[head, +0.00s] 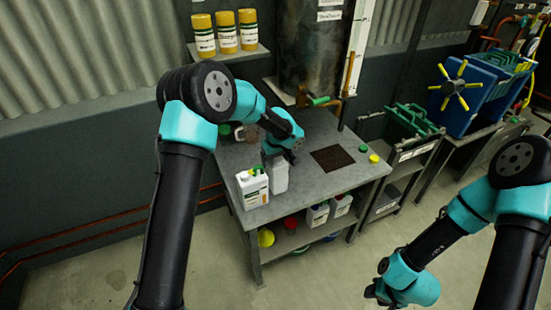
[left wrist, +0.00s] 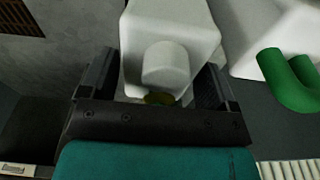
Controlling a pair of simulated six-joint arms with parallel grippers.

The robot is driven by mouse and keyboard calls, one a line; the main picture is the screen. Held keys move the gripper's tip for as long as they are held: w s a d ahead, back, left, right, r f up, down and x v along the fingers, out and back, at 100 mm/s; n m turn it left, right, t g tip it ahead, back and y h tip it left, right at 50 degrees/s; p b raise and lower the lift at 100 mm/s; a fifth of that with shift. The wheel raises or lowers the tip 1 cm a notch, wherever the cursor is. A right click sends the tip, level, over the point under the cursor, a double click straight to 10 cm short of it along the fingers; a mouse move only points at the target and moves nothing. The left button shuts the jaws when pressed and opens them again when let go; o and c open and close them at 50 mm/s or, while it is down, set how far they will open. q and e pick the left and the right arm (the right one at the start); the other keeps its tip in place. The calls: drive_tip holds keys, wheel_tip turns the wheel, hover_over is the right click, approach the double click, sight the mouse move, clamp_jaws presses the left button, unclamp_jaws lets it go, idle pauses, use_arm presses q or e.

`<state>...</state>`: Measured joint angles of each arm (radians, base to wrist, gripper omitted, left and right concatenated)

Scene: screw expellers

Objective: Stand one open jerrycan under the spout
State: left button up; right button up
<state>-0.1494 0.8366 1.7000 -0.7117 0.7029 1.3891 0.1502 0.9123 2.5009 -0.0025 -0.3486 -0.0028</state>
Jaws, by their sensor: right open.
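A plain white jerrycan (head: 279,177) stands upright or nearly so at the bench's front left; I cannot tell if it touches the top. My left gripper (head: 280,157) is over it from above, with its fingers closed on both sides of its upper part. The left wrist view shows the white jerrycan (left wrist: 170,30) between these fingers (left wrist: 155,90), with a pale round neck or cap. A labelled white jerrycan (head: 252,188) with a green and yellow top stands just left. The spout with a green handle (head: 318,100) is above the dark grate (head: 333,158). My right gripper (head: 374,293) is open, low over the floor.
A green cap (head: 363,149) and a yellow cap (head: 374,158) lie right of the grate. More jerrycans (head: 317,214) sit on the lower shelf. A tall tank (head: 310,50) stands behind the bench. The bench top around the grate is mostly clear.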

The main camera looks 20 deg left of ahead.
use_arm(q)
drive_tip(key=shift+o, duration=1.4)
wheel_tip(320, 180, up, 12)
drive_tip(key=s+d, duration=0.1)
drive_tip(key=shift+r, duration=0.1)
